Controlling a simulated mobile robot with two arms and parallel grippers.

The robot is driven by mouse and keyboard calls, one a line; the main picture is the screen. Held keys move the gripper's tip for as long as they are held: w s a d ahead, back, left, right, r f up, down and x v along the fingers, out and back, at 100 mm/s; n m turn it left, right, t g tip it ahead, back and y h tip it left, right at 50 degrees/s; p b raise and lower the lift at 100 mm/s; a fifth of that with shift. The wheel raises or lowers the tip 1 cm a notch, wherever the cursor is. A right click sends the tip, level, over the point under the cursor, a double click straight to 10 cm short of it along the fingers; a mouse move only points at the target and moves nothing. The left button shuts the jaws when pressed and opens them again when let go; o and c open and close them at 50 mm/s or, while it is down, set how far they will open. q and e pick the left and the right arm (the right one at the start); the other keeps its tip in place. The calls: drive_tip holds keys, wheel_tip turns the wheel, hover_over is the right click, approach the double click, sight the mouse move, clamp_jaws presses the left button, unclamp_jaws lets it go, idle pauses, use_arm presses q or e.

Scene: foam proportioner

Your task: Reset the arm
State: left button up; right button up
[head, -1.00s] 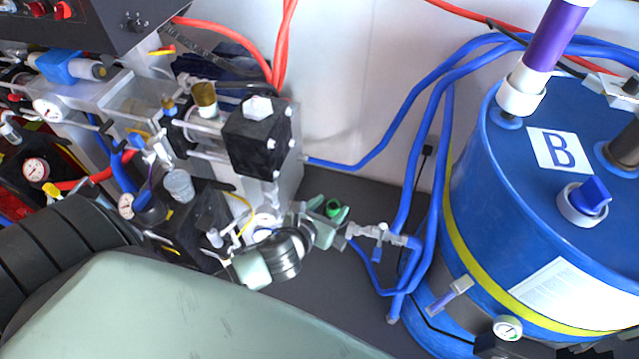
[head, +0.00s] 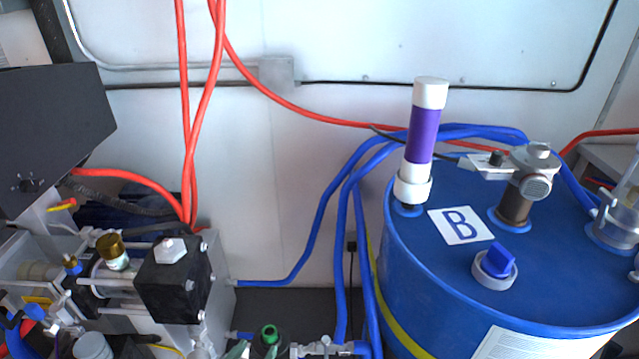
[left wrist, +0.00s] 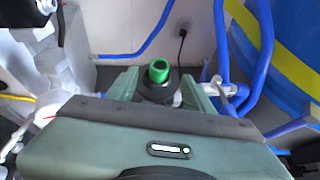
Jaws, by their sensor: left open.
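My left gripper (head: 266,348) shows at the bottom edge of the head view, mostly cut off. In the left wrist view my left gripper (left wrist: 162,82) is open, with its two pale green fingers spread. A black fitting with a green ring top (left wrist: 158,72) stands between the fingers, with visible gaps at its top. I cannot tell whether they touch it lower down. The green-topped fitting (head: 269,335) also shows at the bottom of the head view. My right gripper is in neither view.
A blue drum marked B (head: 425,290) stands at right with a purple and white tube (head: 422,140) on top. Pump machinery with a black block (head: 172,280) is at left. Blue hoses (head: 318,225) and red hoses (head: 200,110) run along the white wall.

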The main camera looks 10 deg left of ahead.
use_arm(q)
drive_tip(key=s+d+n+g, duration=0.1)
drive_tip(key=s+n+g, duration=0.45)
drive_tip(key=n, duration=1.15)
drive_tip(key=s+d+n+g, duration=0.1)
drive_tip(key=s+n+g, duration=0.2)
drive_tip(key=s+n, duration=0.9)
wheel_tip(320, 180, down, 28)
drive_tip(key=w+r+n+g, duration=0.1)
drive_tip(key=n+g, duration=0.1)
drive_tip(key=n, duration=0.2)
drive_tip(key=s+a+f, duration=0.2)
drive_tip(key=s+f, duration=1.3)
drive_tip(key=shift+s+a+g, duration=0.25)
drive_tip(key=shift+s+g, duration=0.1)
drive_tip(key=shift+s, duration=0.05)
drive_tip(key=c, duration=0.3)
drive_tip(key=shift+s, duration=0.1)
drive_tip(key=shift+c, duration=0.2)
